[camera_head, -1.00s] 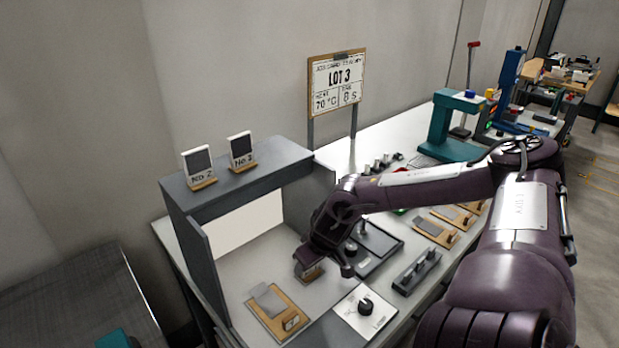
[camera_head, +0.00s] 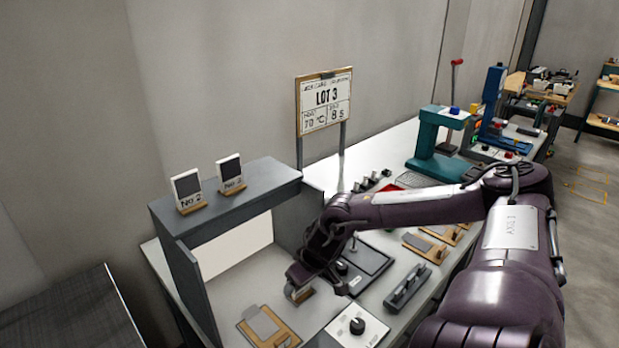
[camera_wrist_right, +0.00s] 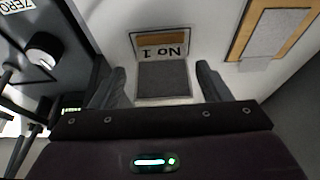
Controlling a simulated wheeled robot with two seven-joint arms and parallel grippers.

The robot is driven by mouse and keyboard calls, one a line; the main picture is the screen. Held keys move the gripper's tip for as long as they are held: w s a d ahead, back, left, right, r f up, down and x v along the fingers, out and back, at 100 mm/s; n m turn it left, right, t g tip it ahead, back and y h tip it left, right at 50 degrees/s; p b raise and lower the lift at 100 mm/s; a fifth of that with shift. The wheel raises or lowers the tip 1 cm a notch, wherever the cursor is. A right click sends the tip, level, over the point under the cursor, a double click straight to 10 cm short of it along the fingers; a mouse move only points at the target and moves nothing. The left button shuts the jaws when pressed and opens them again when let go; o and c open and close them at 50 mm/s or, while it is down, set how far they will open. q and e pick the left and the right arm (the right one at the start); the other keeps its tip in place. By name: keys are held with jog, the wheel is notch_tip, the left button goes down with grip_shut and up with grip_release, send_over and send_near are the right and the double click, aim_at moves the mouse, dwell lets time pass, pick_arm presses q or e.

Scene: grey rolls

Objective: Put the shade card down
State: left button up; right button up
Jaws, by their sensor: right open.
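The shade card marked No 1 (camera_wrist_right: 162,75) has a grey swatch, a white border and a wooden strip. In the right wrist view it sits between the two spread fingers of my right gripper (camera_wrist_right: 160,88), with gaps on both sides. In the head view my right gripper (camera_head: 301,288) is low over the pale floor of the grey booth (camera_head: 235,290), and only a sliver of the card (camera_head: 304,295) shows under it. I cannot tell from these views exactly how the card rests. My left gripper is not in view.
A wooden board with a grey sample (camera_head: 268,326) lies beside the gripper on the booth floor. A knob panel (camera_head: 357,328) is in front. Cards No 2 (camera_head: 188,190) and No 3 (camera_head: 231,174) stand on the booth top.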

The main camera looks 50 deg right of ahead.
jog(key=p+v, duration=0.7)
jog(key=v, duration=0.3)
jog(key=shift+r+p, duration=0.4)
jog(key=shift+s+a, duration=0.1)
jog(key=shift+s, duration=0.05)
